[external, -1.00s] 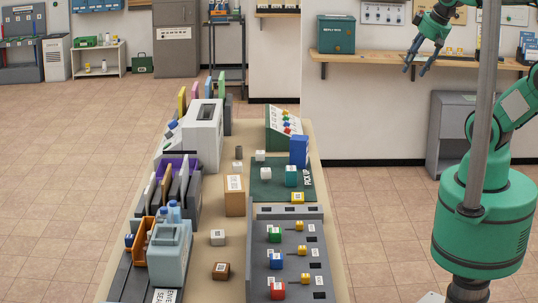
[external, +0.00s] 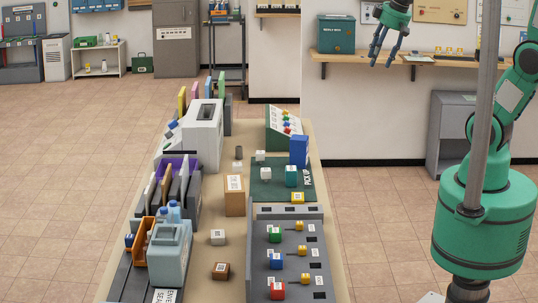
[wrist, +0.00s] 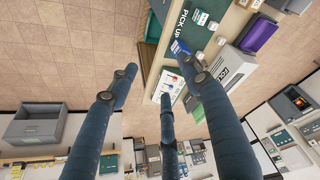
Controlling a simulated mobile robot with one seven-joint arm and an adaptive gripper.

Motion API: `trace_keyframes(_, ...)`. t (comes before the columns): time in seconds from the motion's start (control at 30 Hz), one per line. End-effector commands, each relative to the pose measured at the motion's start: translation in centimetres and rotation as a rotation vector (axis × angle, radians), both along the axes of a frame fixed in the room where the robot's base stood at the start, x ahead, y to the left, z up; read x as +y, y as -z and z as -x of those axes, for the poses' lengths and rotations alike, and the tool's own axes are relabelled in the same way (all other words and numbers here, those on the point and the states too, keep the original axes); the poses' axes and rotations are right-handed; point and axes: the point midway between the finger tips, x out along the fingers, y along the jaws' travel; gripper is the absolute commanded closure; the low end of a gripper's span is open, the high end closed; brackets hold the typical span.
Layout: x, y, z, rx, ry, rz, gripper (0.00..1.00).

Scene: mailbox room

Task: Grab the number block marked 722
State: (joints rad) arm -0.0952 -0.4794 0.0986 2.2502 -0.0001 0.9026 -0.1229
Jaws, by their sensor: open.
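Several small blocks stand on the long table in the external view, and their numbers are too small to read, so I cannot tell which is 722. They include a pale block (external: 217,237), a brown block (external: 221,270), a white block (external: 265,174), a teal block (external: 291,176) and a smaller white block (external: 260,155). My gripper (external: 383,60) is open and empty, high up and right of the table, fingers downward. The wrist view shows its spread fingers (wrist: 160,80).
A green pick-up mat (external: 262,190) lies mid-table beside an upright blue box (external: 299,151). A brown carton (external: 234,196), white machine (external: 203,135) and pale blue bin (external: 169,254) stand close by. A wall shelf (external: 430,61) is behind my gripper.

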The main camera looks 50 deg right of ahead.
Motion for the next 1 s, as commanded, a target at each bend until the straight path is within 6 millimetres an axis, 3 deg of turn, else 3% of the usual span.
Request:
trace_keyframes(0.47,6.4,4.4,-11.7,0.119,-0.214,0.055,0.52)
trace_keyframes(0.77,11.3,9.6,-18.1,0.19,-0.35,0.087,0.52)
trace_keyframes(1.0,15.7,15.2,-22.4,0.246,-0.459,0.112,0.52)
